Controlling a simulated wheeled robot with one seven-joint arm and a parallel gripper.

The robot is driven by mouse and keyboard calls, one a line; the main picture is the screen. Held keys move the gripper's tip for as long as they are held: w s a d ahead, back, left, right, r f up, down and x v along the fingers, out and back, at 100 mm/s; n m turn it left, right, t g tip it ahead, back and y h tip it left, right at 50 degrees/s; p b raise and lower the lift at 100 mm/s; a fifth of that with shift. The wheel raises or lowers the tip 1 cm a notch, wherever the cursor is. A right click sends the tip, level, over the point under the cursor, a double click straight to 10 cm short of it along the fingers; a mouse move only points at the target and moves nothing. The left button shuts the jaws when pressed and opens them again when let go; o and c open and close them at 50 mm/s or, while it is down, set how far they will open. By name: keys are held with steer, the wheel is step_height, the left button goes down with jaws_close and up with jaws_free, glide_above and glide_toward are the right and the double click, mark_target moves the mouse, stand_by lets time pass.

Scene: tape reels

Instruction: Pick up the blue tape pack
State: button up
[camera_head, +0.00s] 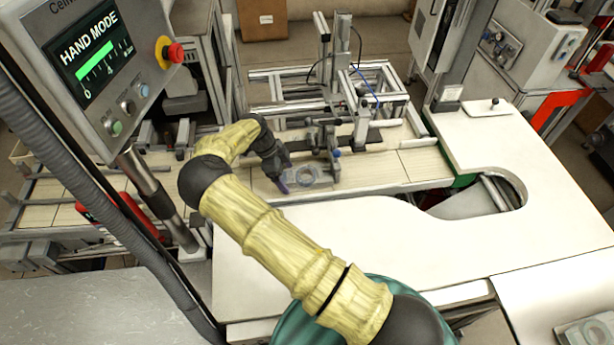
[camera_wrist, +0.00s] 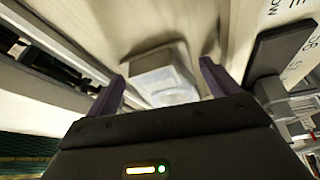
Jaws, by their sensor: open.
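My gripper (camera_head: 282,186) reaches down at the front edge of the tiled bench, its purple fingertips low over the surface. In the wrist view my gripper (camera_wrist: 162,80) is open, with one purple finger at each side. A pale grey-white block with a faintly bluish face, perhaps the blue tape pack (camera_wrist: 168,82), lies between and beyond the fingers. Gaps show on both sides of it, so it is not gripped. In the head view a grey, slightly bluish flat piece (camera_head: 318,174) sits just right of my gripper; I cannot tell whether it is the same thing.
A metal frame fixture (camera_head: 345,95) stands behind my gripper. A white worktop (camera_head: 330,235) with a curved cutout lies in front and is mostly clear. A control panel (camera_head: 95,70) stands at the left. Another grey-green flat piece (camera_head: 588,331) lies at the lower right.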

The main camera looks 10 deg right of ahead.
steer(key=c, duration=1.2)
steer(key=shift+r, duration=0.1)
